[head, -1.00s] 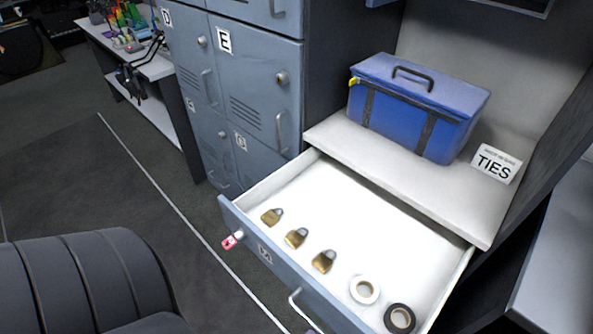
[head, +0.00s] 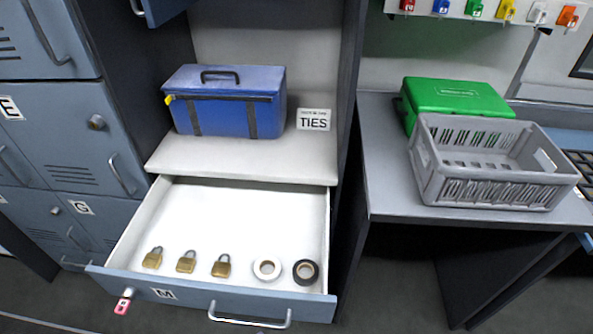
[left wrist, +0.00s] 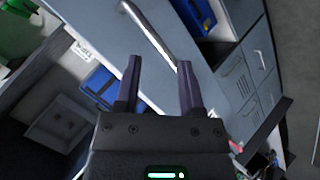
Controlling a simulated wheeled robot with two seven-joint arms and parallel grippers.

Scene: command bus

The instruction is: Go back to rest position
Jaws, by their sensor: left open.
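My left gripper (left wrist: 158,75) shows only in the left wrist view. Its two dark fingers are apart and I see nothing held between them. A silver bar handle (left wrist: 148,28) on a blue-grey panel (left wrist: 95,25) lies just beyond the fingertips; I cannot tell the exact gap. Neither gripper shows in the head view, and my right gripper is in no view. In the head view the drawer (head: 190,285) stands pulled open, with its own handle (head: 250,319) free of any gripper.
The drawer holds several brass padlocks (head: 186,262), a white tape roll (head: 267,269) and a black one (head: 306,271). A blue toolbox (head: 227,110) stands on the shelf above. At right, a grey crate (head: 490,190) and green case (head: 455,97) sit on a desk (head: 385,180).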

